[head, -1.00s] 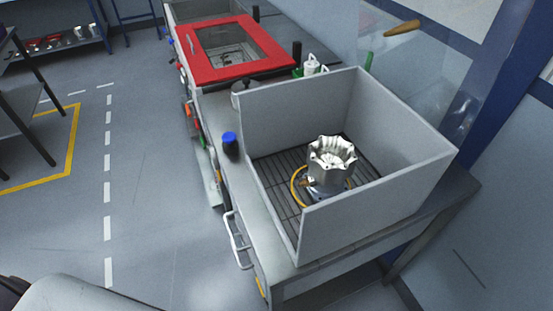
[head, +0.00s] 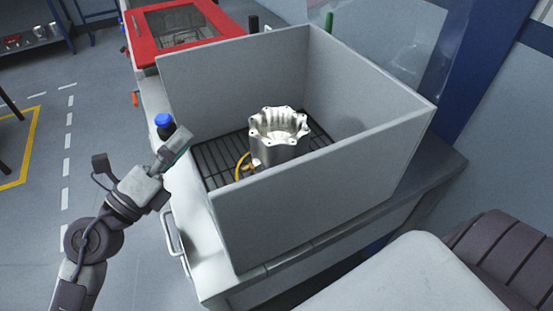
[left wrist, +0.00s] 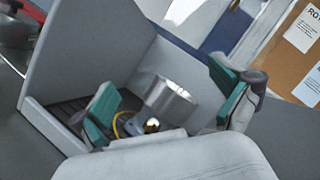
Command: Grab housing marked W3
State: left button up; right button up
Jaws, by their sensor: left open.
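A silvery machined housing (head: 279,134) with a scalloped, open top stands upright on the dark slatted floor of a grey open-topped box (head: 320,196). No W3 mark can be read on it. My left gripper (head: 140,148) is outside the box, to the left of its near left side, open and empty. In the left wrist view the housing (left wrist: 170,102) shows beyond and between the open teal-padded fingers (left wrist: 161,86), clear of both. A yellow ring-like part (head: 242,166) is beside the housing's base, partly hidden. My right gripper is not in view.
The grey box walls surround the housing, with the top open. A blue-capped dark bottle (head: 165,125) stands outside the box, close to my left gripper. A red-framed window lid (head: 180,30) lies behind. A bench handle (head: 175,238) sticks out at the front.

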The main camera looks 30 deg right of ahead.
pick_arm(q)
jog(key=s+d+m+g+y, duration=0.1)
jog(key=s+d+m+g, duration=0.3)
jog(key=m, duration=0.3)
jog(key=m+g+y, duration=0.2)
jog(key=m+y, duration=0.3)
jog(key=m, duration=0.1)
send_near(255, 162)
jog(key=shift+y, duration=0.3)
jog(key=p+x, duration=0.1)
jog(key=x, duration=0.8)
jog(key=shift+r, duration=0.2)
jog(key=shift+w+d+f+p, duration=0.1)
jog(key=shift+d+f+p, duration=0.05)
jog(key=shift+d+p, duration=0.35)
jog(key=x, duration=0.3)
jog(key=shift+d+f+p, duration=0.1)
jog(key=shift+d+p, duration=0.25)
jog(key=shift+d, duration=0.05)
jog(key=shift+d+f, duration=0.2)
jog(key=shift+d, duration=0.1)
jog(key=shift+c, duration=0.2)
